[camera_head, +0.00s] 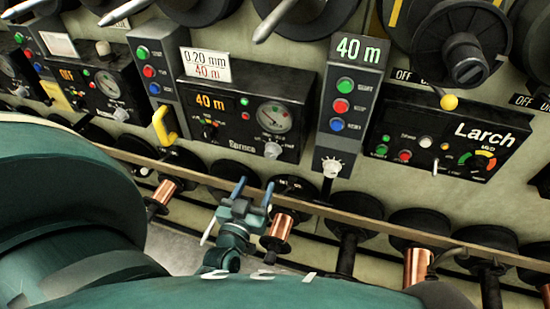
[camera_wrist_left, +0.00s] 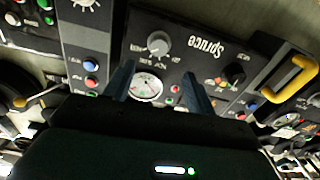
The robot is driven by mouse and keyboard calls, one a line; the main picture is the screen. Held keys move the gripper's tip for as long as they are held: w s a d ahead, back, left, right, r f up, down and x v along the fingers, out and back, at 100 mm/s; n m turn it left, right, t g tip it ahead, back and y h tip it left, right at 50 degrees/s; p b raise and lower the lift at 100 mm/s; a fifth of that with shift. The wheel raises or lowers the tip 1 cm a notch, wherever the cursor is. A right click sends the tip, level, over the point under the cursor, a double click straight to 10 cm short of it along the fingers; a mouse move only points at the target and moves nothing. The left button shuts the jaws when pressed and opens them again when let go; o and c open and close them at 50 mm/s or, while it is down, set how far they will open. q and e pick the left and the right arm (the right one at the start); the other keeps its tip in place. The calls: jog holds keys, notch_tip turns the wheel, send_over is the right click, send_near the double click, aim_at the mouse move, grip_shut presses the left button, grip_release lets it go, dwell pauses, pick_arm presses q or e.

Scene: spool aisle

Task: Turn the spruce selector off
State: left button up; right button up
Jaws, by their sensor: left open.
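The black Spruce panel (camera_head: 228,91) is at centre in the head view, with a lit "40 m" display and a round gauge. A black rotary knob (camera_head: 208,131) sits at its lower left and a silver knob (camera_head: 272,150) at its lower right. In the left wrist view the Spruce panel (camera_wrist_left: 190,58) is upside down, with the silver knob (camera_wrist_left: 159,43) and the black knob (camera_wrist_left: 234,73) beyond the fingers. My left gripper (camera_head: 254,187) is open and empty, below the panel in the head view. Its fingers (camera_wrist_left: 159,73) touch neither knob. My right gripper is not in view.
A yellow handle (camera_head: 163,126) stands out left of the Spruce panel. A button column (camera_head: 345,95) and the Larch panel (camera_head: 445,130) are to the right. A rail (camera_head: 340,214) with copper spools (camera_head: 281,225) runs below. Large reels overhang the top.

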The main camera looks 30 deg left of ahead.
aim_at(270, 157)
pick_arm(q)
jog(key=x, duration=1)
jog(key=shift+w, duration=0.2)
jog(key=shift+d, duration=0.1)
jog(key=c, duration=1)
